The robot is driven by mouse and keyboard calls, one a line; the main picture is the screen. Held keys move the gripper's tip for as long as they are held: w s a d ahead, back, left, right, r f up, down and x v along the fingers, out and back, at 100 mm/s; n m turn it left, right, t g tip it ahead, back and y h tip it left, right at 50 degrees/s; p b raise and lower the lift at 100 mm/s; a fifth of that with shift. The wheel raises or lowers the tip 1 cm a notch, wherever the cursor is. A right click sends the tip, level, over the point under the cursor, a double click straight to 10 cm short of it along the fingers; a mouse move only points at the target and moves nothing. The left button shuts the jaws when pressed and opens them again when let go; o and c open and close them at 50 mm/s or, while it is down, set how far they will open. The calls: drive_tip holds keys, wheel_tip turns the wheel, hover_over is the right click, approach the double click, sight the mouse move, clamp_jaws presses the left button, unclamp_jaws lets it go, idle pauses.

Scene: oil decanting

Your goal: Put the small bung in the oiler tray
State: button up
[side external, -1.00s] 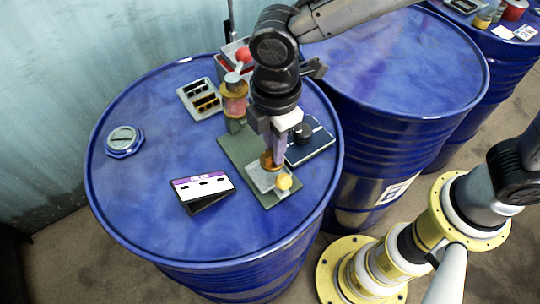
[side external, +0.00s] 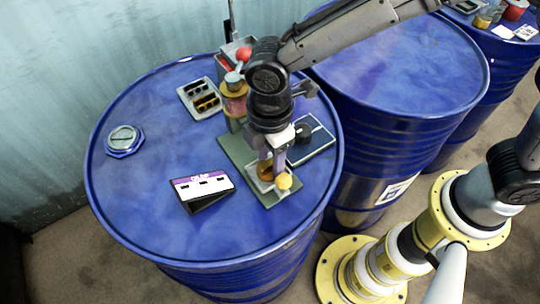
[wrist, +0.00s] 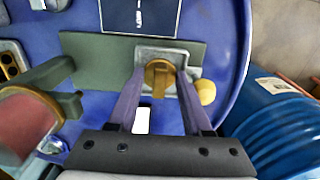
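The small bung (wrist: 158,78) is a round brass-brown plug with a raised bar. It sits in the small grey oiler tray (wrist: 188,58) at the near end of the green base plate; in the side view the bung (side external: 265,171) is partly hidden by my fingers. My gripper (wrist: 160,72) points down over the tray, one finger on each side of the bung. The fingers stand apart with small gaps beside the bung, so it looks open. In the side view my gripper (side external: 271,166) is low over the tray (side external: 258,184).
A yellow ball knob (side external: 284,181) is at the tray's near corner. The drum top (side external: 150,175) is otherwise clear there.

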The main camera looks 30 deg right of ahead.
sight(270, 162)
wheel_tip(270, 162, up, 12)
drive_tip(key=shift+r, duration=0.2)
idle(0.5)
drive_tip(key=s+d+r+m+t+y, duration=0.1)
drive_tip(key=d+r+m, duration=0.25)
drive_tip(key=d, duration=0.45)
drive_tip(key=s+d+r+m+t, duration=0.15)
drive_tip(key=d+m, duration=0.25)
drive_tip(key=d, duration=0.5)
drive_tip(key=s+d+f+m+t+h, duration=0.1)
drive_tip(key=s+d+f+m+t, duration=0.1)
drive_tip(key=s+d+m, duration=0.8)
drive_tip(key=d+t, duration=0.1)
drive_tip(key=d, duration=0.2)
drive_tip(key=shift+s, duration=0.3)
